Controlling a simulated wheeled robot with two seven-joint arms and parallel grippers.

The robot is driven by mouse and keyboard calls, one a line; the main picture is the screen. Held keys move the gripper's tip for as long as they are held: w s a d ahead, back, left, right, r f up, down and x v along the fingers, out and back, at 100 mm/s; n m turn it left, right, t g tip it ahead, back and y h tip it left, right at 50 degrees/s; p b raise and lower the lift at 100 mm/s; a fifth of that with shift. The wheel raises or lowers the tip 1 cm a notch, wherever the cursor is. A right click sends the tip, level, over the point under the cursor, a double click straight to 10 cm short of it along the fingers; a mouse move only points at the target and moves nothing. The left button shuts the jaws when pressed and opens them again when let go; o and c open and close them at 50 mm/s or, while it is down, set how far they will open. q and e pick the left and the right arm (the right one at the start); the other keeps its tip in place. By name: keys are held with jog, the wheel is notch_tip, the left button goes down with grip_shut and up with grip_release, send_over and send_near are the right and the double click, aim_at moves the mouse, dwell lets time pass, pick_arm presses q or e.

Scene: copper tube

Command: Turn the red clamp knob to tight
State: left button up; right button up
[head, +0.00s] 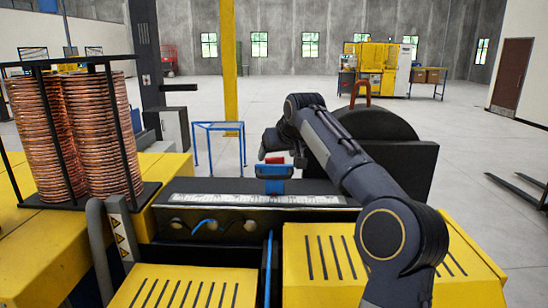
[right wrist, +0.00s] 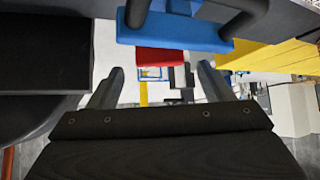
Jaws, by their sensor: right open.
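The red clamp knob (head: 275,160) shows as a small red piece just behind and above a blue clamp block (head: 274,172) on the machine's front edge. In the right wrist view the knob (right wrist: 160,61) is a red block beside the blue clamp part (right wrist: 178,36). My right gripper (head: 271,145) hangs over the knob, partly hidden by its own arm. In the right wrist view its two fingers (right wrist: 161,75) are spread apart, with the red knob showing between and beyond their tips. I cannot tell whether they touch it. My left gripper is not in view.
A dark machine bed with a white scale strip (head: 250,199) lies in front, between yellow covers (head: 190,287). Copper coils (head: 100,130) stand in a black rack at left. A large black rounded housing (head: 400,155) is close to my right arm. A blue frame stand (head: 220,127) is behind.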

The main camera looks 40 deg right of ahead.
aim_at(275, 158)
jog(key=shift+x, duration=2)
jog(key=c, duration=1)
jog(key=shift+a+r+m+g+h+p, duration=0.2)
jog(key=shift+m+g+h+p, duration=0.1)
jog(key=shift+m+h+p, duration=0.55)
jog(key=shift+d+f+m+g+h, duration=0.1)
jog(key=shift+m+g+h, duration=0.25)
jog(key=shift+m, duration=0.4)
jog(key=shift+d+f+m+g+h, duration=0.1)
jog(key=shift+m+g+h, duration=0.25)
jog(key=shift+m, duration=0.35)
jog(key=o, duration=1)
jog(key=shift+r, duration=0.1)
